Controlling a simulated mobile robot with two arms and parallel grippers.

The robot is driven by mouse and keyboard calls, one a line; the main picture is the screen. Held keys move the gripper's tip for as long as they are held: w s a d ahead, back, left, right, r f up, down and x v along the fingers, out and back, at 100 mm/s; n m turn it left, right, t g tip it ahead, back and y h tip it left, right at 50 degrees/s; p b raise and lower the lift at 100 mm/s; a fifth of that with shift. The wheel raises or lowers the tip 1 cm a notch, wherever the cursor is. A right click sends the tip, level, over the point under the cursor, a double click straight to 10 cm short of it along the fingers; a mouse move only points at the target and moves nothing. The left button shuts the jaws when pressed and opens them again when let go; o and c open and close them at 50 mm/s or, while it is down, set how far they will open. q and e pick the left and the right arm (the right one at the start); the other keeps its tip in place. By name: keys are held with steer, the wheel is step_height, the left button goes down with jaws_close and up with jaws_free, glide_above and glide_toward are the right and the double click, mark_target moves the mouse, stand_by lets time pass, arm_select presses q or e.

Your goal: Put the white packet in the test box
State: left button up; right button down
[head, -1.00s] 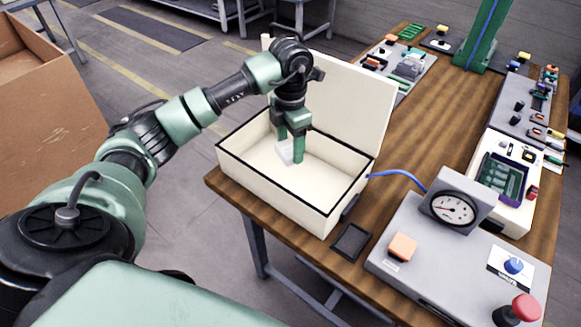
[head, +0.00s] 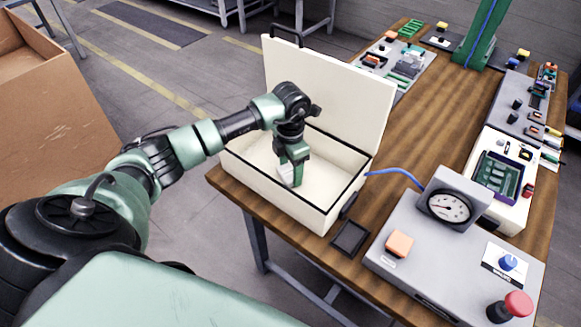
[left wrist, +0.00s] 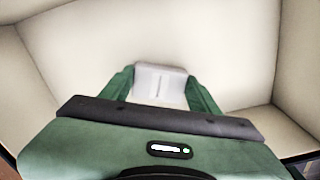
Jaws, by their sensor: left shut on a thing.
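The test box (head: 328,212) is a cream case with black edging, standing on the wooden table with its lid (head: 330,92) open. My left gripper (head: 290,178) reaches down inside the box, pointing at its floor. It is shut on the white packet (head: 286,172), which shows between the green fingers. In the left wrist view the packet (left wrist: 159,84) sits between both fingertips, with the cream walls of the box around it. I cannot tell whether the packet touches the box floor. My right gripper is not in view.
A grey console with a pressure gauge (head: 448,206), an orange button (head: 399,243) and a red knob (head: 516,305) stands right of the box. A small black tray (head: 349,237) lies in front. A cardboard box (head: 50,130) stands at the left.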

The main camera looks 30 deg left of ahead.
mark_target(291, 171)
arm_select(q)
steer(key=shift+f, duration=0.2)
steer(key=o, duration=1.4)
steer(key=shift+r, duration=0.1)
steer(key=shift+c, duration=0.2)
steer(key=shift+r, duration=0.1)
steer(key=shift+r, duration=0.2)
step_height(291, 171, up, 12)
steer(key=b, duration=0.2)
steer(key=shift+f+b, duration=0.15)
steer(key=shift+b, duration=0.25)
